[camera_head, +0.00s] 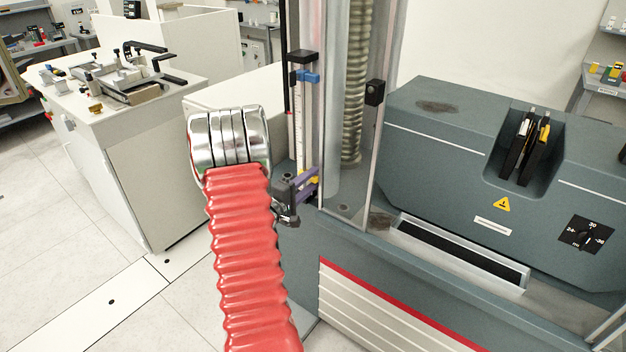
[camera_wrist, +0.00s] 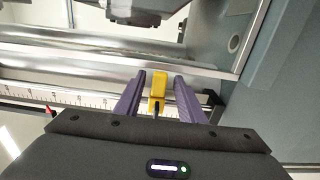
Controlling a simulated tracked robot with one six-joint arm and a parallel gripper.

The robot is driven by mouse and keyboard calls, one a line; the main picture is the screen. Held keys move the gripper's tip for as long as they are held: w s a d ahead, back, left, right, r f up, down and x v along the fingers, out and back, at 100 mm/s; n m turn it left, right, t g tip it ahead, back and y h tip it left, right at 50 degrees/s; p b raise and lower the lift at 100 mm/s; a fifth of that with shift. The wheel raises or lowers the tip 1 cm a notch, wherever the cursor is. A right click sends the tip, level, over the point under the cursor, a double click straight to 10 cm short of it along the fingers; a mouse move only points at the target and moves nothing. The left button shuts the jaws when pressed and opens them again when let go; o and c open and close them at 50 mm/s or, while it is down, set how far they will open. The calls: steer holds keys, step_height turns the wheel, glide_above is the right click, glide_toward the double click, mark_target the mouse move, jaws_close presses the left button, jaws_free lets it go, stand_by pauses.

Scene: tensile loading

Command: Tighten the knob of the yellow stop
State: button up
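The yellow stop (camera_wrist: 159,84) sits on a scaled rail beside the machine's column. In the wrist view it lies between the two purple fingers of my gripper (camera_wrist: 160,79). A visible gap shows on each side of it, so the fingers are open and not pressing on it. A dark stem, probably its knob (camera_wrist: 156,109), points from the stop toward my palm. In the head view the yellow stop (camera_head: 313,177) is partly hidden by the purple fingers of my gripper (camera_head: 304,187), low on the scale.
A blue stop (camera_head: 306,77) sits higher on the same scale rail (camera_head: 298,130). A clear guard and the machine's column stand just right of it. The grey machine body (camera_head: 440,130) fills the right. A white bench (camera_head: 140,150) stands at left, with open floor before it.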

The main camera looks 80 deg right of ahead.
steer(key=shift+s+d, duration=0.3)
steer(key=shift+d, duration=0.35)
steer(key=shift+c, duration=0.4)
jaws_close()
